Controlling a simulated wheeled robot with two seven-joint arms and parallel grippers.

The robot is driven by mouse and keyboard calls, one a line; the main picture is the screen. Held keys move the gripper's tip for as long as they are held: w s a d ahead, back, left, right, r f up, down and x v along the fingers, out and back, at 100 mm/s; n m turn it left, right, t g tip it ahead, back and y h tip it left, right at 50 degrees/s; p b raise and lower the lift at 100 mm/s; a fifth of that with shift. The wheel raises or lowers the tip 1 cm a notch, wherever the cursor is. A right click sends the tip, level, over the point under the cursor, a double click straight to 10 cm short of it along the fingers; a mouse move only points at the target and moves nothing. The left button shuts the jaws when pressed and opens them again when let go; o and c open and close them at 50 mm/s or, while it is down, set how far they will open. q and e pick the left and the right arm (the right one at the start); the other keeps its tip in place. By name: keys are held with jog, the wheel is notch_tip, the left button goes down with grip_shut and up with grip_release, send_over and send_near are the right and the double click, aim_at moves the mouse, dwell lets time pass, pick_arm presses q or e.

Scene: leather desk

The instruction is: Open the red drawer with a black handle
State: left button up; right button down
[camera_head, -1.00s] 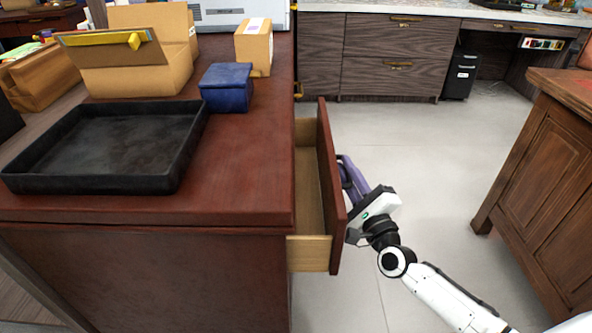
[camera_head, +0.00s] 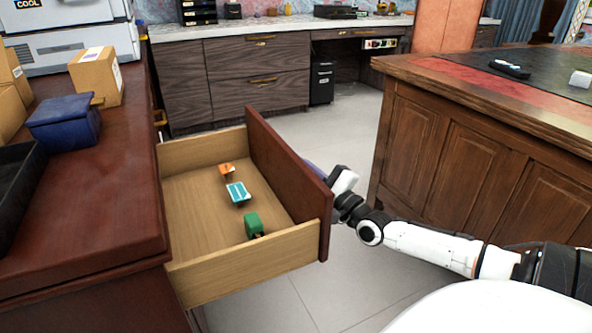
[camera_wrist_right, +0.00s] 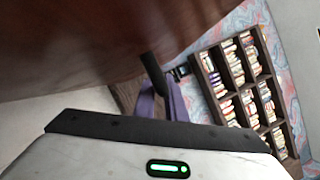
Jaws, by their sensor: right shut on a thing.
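The red-brown drawer (camera_head: 290,180) is pulled far out of the desk in the head view. Its light wooden inside shows, with an orange item (camera_head: 227,170), a teal-and-white item (camera_head: 238,193) and a green item (camera_head: 253,225) lying in it. My right gripper (camera_head: 322,172) is at the outer side of the drawer front, mostly hidden behind it. In the right wrist view, its purple fingers (camera_wrist_right: 165,104) are closed at the black handle (camera_wrist_right: 154,72) below the drawer front. My left gripper is not in view.
The desk top (camera_head: 110,190) carries a blue box (camera_head: 64,123), a cardboard box (camera_head: 97,77) and part of a black tray (camera_head: 18,190). A wooden desk (camera_head: 470,150) stands to the right. Grey floor (camera_head: 335,130) lies between.

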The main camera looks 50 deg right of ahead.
jog(key=shift+f, duration=0.1)
jog(key=c, duration=1.8)
grip_release()
